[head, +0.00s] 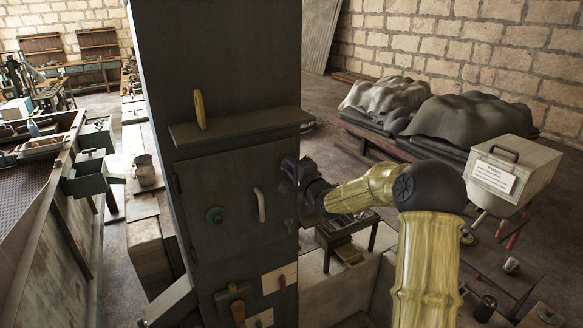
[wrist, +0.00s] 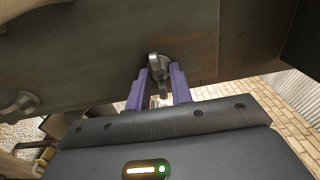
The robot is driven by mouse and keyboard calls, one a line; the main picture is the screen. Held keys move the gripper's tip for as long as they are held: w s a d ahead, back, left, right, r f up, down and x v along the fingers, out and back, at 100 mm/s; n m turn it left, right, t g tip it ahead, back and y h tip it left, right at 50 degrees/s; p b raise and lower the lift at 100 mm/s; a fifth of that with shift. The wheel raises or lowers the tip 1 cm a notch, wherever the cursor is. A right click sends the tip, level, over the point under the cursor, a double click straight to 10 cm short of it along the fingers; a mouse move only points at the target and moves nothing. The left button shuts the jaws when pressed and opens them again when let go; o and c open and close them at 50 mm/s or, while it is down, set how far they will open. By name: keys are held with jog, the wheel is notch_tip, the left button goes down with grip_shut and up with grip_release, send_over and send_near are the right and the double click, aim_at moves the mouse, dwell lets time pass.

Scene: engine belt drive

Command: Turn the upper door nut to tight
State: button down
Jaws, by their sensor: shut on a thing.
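The upper door nut (wrist: 157,66) is a small grey metal piece standing out from the dark door plate in the wrist view. My gripper (wrist: 158,82) has its two purple fingers on either side of this nut and is shut on it. In the head view my gripper (head: 291,172) is at the right edge of the dark green cabinet door (head: 228,200), near its upper corner. It hides the nut there. A second grey metal fitting (wrist: 20,104) shows at the left of the wrist view; I cannot tell which part it is.
A shelf (head: 240,127) above holds a yellow object (head: 199,110). A pale box (head: 513,170) and covered heaps (head: 470,120) stand to the right, beyond my arm.

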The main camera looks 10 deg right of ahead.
dwell(0.3)
jog(key=c, duration=1.3)
grip_release()
jog(key=shift+o, duration=0.2)
jog(key=b+v, duration=0.5)
jog(key=v, duration=1.2)
jog(key=shift+s+b, duration=0.2)
jog(key=shift+b, duration=0.2)
jog(key=shift+d, duration=0.1)
